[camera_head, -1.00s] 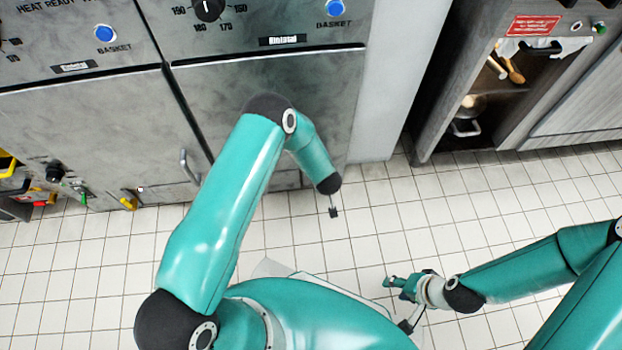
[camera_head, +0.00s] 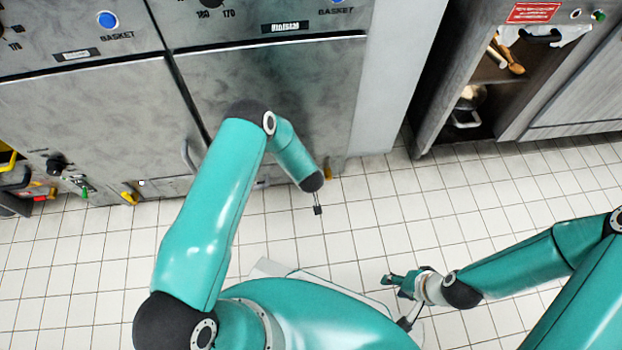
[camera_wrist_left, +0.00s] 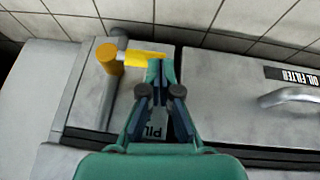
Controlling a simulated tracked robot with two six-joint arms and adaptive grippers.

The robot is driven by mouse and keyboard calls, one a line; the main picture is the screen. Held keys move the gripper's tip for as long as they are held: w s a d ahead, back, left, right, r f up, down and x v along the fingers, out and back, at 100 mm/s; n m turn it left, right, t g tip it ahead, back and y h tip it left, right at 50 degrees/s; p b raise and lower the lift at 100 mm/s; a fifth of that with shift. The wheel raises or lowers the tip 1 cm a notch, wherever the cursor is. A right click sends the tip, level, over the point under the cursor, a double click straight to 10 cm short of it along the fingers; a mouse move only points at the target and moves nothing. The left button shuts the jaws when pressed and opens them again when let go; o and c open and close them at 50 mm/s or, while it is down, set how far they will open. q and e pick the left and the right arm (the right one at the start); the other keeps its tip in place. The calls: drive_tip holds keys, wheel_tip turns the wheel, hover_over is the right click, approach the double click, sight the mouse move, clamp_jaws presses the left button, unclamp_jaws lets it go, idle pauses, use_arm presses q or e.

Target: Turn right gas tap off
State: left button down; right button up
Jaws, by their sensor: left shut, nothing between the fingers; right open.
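In the left wrist view, the right gas tap shows as a yellow lever (camera_wrist_left: 146,59) beside a yellow-collared grey pipe (camera_wrist_left: 109,98). The lever points right, crosswise to the pipe. My left gripper (camera_wrist_left: 160,68) is shut and empty, its tips at the lever's free end; I cannot tell whether they touch it. In the head view, a bit of yellow, seemingly this tap (camera_head: 329,171), shows beside my left wrist at the right fryer's foot. My left fingers are hidden there. My right gripper (camera_head: 392,279) is open and empty above the floor, far from the tap.
A left yellow tap (camera_head: 130,197) sits low at the left fryer (camera_head: 90,120). In the left wrist view, an oil filter drawer with a handle (camera_wrist_left: 290,97) lies right of the tap. An open cabinet with pots (camera_head: 468,105) stands right. The tiled floor (camera_head: 400,215) is clear.

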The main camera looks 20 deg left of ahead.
use_arm(q)
drive_tip(key=shift+s+a+f, duration=0.15)
drive_tip(key=shift+f, duration=0.2)
idle(0.4)
drive_tip(key=s+a+r+p, duration=0.4)
drive_tip(key=s+r+p, duration=0.2)
drive_tip(key=s+r, duration=0.1)
drive_tip(key=shift+s+r, duration=0.4)
drive_tip(key=shift+s, duration=0.45)
